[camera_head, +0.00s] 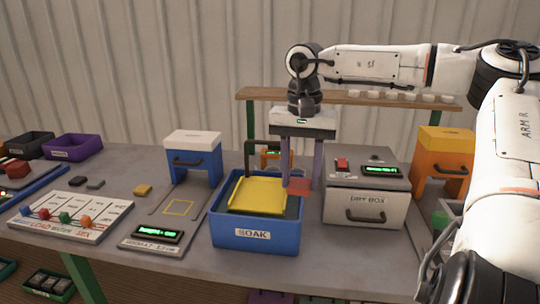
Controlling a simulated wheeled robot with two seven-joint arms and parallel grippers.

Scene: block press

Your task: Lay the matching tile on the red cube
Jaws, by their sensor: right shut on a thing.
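My right gripper (301,183) reaches down over the right side of the blue SOAK bin (255,238). Its two fingers are closed on a flat red tile (300,187), held level near the bin's right rim. Whether the tile touches the bin is unclear. A red block (18,168) sits at the far left edge, partly cut off; I cannot tell if it is the red cube. My left gripper is not in view.
A yellow tray (258,194) sits in the bin. The grey DRY BOX (365,208) stands close to the right. A shelf (385,100) runs behind.

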